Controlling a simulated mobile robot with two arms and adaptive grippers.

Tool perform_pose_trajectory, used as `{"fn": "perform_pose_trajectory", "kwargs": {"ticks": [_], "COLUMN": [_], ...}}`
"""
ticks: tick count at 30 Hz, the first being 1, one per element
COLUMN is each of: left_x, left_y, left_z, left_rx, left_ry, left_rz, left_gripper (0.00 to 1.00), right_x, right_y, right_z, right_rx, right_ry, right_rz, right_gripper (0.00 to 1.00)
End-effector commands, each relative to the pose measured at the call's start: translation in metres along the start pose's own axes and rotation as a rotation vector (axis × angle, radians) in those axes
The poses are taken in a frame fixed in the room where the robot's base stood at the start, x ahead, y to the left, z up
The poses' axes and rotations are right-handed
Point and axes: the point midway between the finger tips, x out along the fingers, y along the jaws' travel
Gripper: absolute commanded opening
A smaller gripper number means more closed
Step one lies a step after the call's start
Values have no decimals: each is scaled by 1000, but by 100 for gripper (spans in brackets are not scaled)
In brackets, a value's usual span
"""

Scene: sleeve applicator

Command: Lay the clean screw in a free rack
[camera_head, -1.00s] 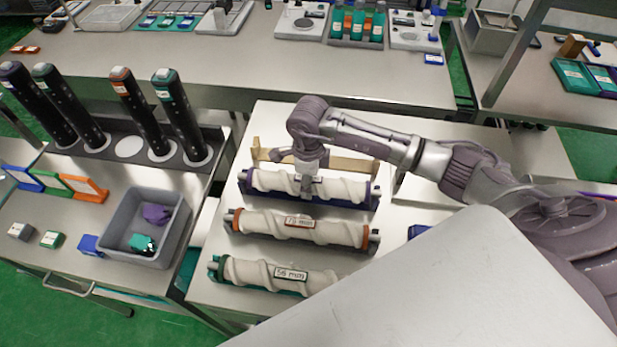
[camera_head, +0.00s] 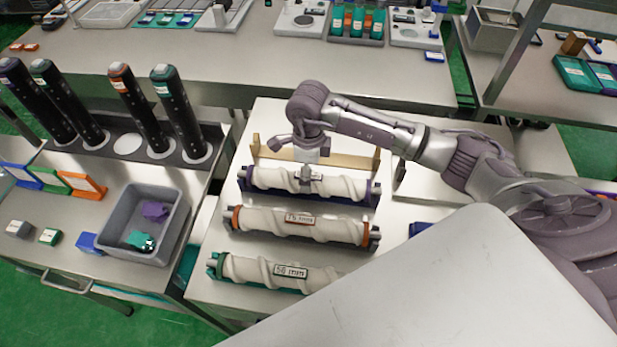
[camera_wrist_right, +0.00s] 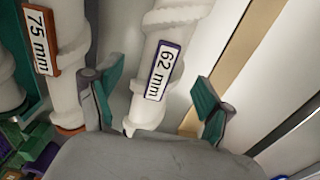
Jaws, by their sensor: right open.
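A pale spiral screw with a purple-framed 62 mm label (camera_wrist_right: 164,70) lies in the purple rack (camera_head: 366,198); the screw also shows in the head view (camera_head: 345,187). My right gripper (camera_head: 307,180) is open above the middle of this screw. In the right wrist view, its green-padded fingers (camera_wrist_right: 155,82) stand apart on either side of the screw, with nothing clamped. A wooden rack (camera_head: 352,163) stands just behind the purple one, with no screw seen in it; my arm hides part of it. My left gripper is out of view.
An orange rack holds a 75 mm screw (camera_head: 335,230) in front. A green rack holds another labelled screw (camera_head: 245,268) nearest. A grey bin (camera_head: 178,228) with purple and green pieces stands left. Several black upright cylinders (camera_head: 182,118) stand behind it.

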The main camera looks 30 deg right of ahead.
Motion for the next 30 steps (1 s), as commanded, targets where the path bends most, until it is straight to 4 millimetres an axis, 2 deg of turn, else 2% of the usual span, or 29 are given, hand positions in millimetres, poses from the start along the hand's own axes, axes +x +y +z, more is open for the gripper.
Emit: {"fn": "perform_pose_trajectory", "kwargs": {"ticks": [1, 9, 13, 18, 30], "left_x": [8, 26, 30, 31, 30], "left_y": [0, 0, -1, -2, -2], "left_z": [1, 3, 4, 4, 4], "left_rx": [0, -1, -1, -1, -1], "left_ry": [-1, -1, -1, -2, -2], "left_rz": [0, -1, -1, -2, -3], "left_gripper": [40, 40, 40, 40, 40], "right_x": [-8, -66, -84, -94, -95], "right_y": [-2, -1, -1, 0, 0], "right_z": [1, 1, 0, 0, 0], "right_rx": [-2, -1, 0, 0, 0], "right_ry": [-5, -4, -2, 0, 0], "right_rz": [-6, -5, -3, -1, 0], "right_gripper": [80, 80, 80, 80, 80]}}
